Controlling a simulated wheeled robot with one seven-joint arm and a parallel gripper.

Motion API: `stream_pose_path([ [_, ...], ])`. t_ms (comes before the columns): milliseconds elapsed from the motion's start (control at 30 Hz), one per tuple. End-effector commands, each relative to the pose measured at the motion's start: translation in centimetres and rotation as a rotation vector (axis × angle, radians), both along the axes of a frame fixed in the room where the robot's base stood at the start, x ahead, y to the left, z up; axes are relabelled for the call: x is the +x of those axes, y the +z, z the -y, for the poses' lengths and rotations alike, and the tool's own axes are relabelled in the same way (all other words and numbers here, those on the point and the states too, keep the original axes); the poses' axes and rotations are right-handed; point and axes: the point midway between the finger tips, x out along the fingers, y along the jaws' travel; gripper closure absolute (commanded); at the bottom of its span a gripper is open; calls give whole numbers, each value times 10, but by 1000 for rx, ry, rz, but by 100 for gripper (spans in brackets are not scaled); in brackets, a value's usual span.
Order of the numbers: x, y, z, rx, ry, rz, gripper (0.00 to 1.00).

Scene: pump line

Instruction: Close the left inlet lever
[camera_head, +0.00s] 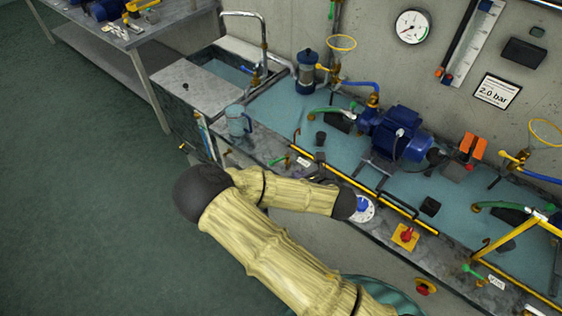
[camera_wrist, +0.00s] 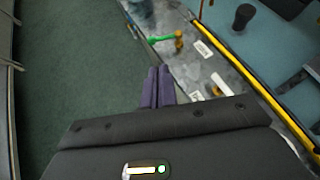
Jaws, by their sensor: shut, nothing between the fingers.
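The left green-handled lever (camera_head: 278,160) is on the bench's front strip, with a white label beside it; I cannot read the label, so I cannot confirm it is the inlet lever. In the wrist view the green lever (camera_wrist: 162,39) points left from its brass body, toward the bench's front edge. My gripper (camera_wrist: 158,72) is shut and empty, its two dark fingers side by side. The fingertips are short of the lever in the picture, below it and apart from it. In the head view my pale arm mostly hides the gripper.
A yellow rail (camera_head: 345,180) runs along the bench. A clear blue jug (camera_head: 238,124) stands left of the lever. A blue-knobbed dial (camera_head: 363,207) and a red switch (camera_head: 406,236) are to the right. Another green lever (camera_head: 472,271) is farther right. Floor on the left is clear.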

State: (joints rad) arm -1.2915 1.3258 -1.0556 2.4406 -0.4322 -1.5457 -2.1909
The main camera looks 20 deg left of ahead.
Motion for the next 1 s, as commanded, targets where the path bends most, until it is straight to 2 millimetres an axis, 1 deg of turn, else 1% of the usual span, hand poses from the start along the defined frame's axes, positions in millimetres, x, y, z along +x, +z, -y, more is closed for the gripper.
stream_pose_path([
  [200,1,-1,0,2,-4,-2,100],
  [367,8,-7,-7,1,-3,-3,100],
  [1000,68,-61,-64,3,-5,-3,100],
])
